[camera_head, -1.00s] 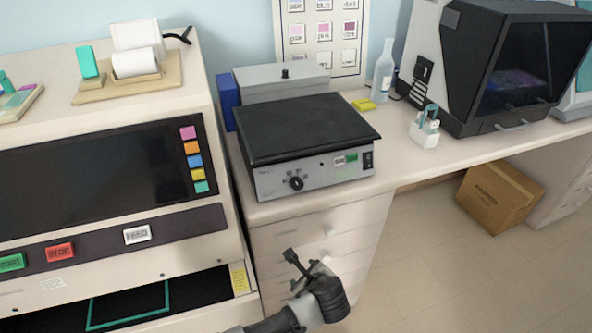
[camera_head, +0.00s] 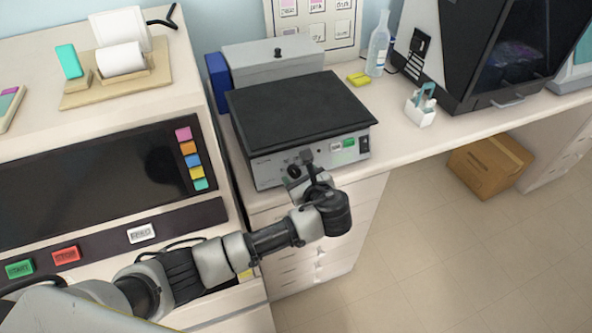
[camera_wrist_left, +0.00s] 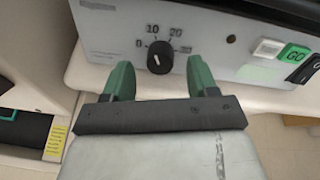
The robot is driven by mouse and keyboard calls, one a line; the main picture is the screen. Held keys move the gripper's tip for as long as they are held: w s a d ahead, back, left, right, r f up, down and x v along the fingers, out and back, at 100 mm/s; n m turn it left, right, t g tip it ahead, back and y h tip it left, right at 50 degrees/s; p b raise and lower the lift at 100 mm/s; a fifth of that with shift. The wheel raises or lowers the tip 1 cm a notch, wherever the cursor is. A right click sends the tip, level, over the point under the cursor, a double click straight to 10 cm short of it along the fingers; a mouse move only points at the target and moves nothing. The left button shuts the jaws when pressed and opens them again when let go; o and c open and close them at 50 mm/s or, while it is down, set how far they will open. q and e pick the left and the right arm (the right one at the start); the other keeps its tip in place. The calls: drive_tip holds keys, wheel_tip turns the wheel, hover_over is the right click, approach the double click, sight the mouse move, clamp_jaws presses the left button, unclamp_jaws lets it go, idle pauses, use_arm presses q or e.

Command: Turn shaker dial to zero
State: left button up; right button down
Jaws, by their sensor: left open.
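The shaker (camera_head: 300,115) is a grey box with a black flat top, standing on the bench. Its black dial (camera_wrist_left: 160,57) is on the front panel, with the marks 0, 10, 20 and a partly hidden 30 around it. A white pointer line shows on the dial, but its exact reading is hard to tell. My left gripper (camera_wrist_left: 156,78) is open in front of the panel, its green fingers either side of and below the dial, apart from it. In the head view my left gripper (camera_head: 302,162) partly covers the dial. My right gripper is not in view.
The green GO button (camera_wrist_left: 292,55) and a black switch (camera_wrist_left: 304,70) sit right of the dial. A staining machine (camera_head: 100,170) with a dark screen stands close on the left. White drawers (camera_head: 325,235) are below the bench. Open floor lies to the right.

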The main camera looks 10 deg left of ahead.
use_arm(q)
drive_tip(key=shift+x, duration=1.3)
drive_tip(key=c, duration=0.9)
drive_tip(key=shift+d, duration=0.1)
drive_tip(key=shift+c, duration=0.2)
drive_tip(key=shift+n+p, duration=0.45)
drive_tip(key=shift+n, duration=1.85)
drive_tip(key=n, duration=0.5)
drive_tip(key=shift+n, duration=0.3)
